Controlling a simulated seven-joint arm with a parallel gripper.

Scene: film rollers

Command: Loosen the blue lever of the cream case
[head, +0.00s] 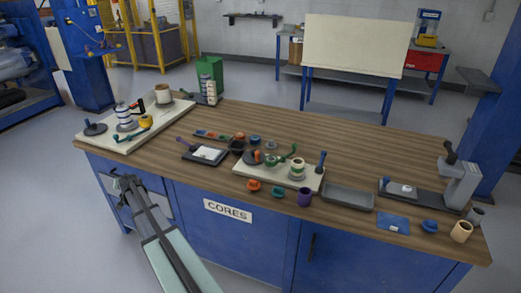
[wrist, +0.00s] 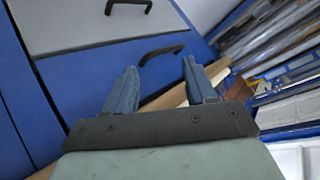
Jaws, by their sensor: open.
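A flat cream case (head: 247,179) lies at the middle of the wooden bench. A blue lever (head: 321,162) stands up at its right end, and several small round parts sit on the case. At this size I cannot tell whether the lever is tight. My gripper (head: 127,184) is in front of the bench's left part, below the top's front edge, far left of the lever. In the wrist view my gripper (wrist: 160,82) is open, with nothing between its two blue fingers. The case and lever are not seen in the wrist view.
A larger cream board (head: 105,139) with rollers lies at the bench's left end. A grey tray (head: 348,197) and a grey fixture (head: 460,185) stand to the right. Loose coloured cores (head: 305,197) line the front. Drawer handles (wrist: 160,52) lie close ahead of my gripper.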

